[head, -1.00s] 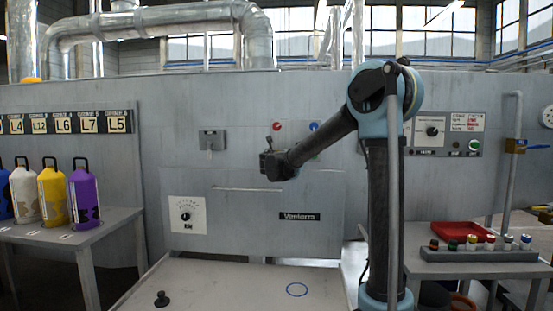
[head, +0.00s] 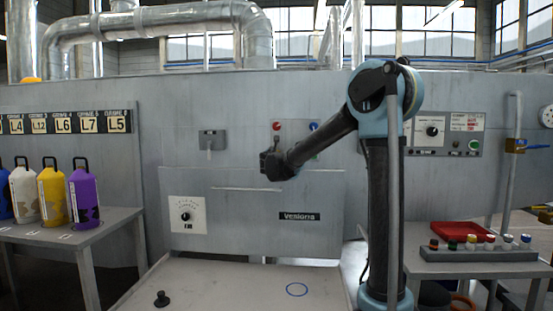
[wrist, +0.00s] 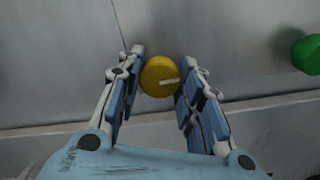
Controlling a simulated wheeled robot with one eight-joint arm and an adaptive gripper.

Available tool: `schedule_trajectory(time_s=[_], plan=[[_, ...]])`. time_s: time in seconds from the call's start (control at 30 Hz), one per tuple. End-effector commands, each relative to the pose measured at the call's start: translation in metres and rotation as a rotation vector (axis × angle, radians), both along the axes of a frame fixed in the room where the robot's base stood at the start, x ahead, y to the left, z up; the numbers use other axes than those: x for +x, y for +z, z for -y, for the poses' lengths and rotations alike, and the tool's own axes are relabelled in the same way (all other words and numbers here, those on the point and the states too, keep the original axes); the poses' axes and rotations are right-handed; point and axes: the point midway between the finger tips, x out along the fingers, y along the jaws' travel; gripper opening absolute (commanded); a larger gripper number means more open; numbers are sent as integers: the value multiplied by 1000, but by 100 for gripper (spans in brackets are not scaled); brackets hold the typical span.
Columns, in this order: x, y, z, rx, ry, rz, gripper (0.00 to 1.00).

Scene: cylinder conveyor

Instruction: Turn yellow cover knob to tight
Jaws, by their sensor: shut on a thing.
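The yellow cover knob (wrist: 157,70) is round with a white pointer line that points right and slightly up in the wrist view. It sits on the grey metal panel, between the two fingers of my gripper (wrist: 160,84). The fingers are shut on the knob, one on its left and one on its right. In the head view my gripper (head: 270,165) is against the upright panel below the red knob. The yellow knob is hidden behind it there. Any tight or loose marking around the knob cannot be made out.
A green knob (wrist: 307,54) stands to the right in the wrist view. In the head view a red knob (head: 277,126) and a blue knob (head: 313,127) are above my gripper. The hinged cover (head: 235,205) with a bar handle (head: 246,189) lies below.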

Motion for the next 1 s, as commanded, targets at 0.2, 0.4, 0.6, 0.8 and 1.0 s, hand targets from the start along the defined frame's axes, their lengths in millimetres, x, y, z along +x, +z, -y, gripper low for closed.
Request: schedule_trajectory(time_s=[0.2, 0.4, 0.6, 0.8, 1.0], plan=[[0, 0, 0, 206, 1, 6, 10], [0, -1, 1, 396, 0, 13, 10], [0, -1, 1, 586, 0, 20, 10], [0, -2, 2, 776, -1, 26, 10], [0, -3, 2, 966, -2, 32, 10]])
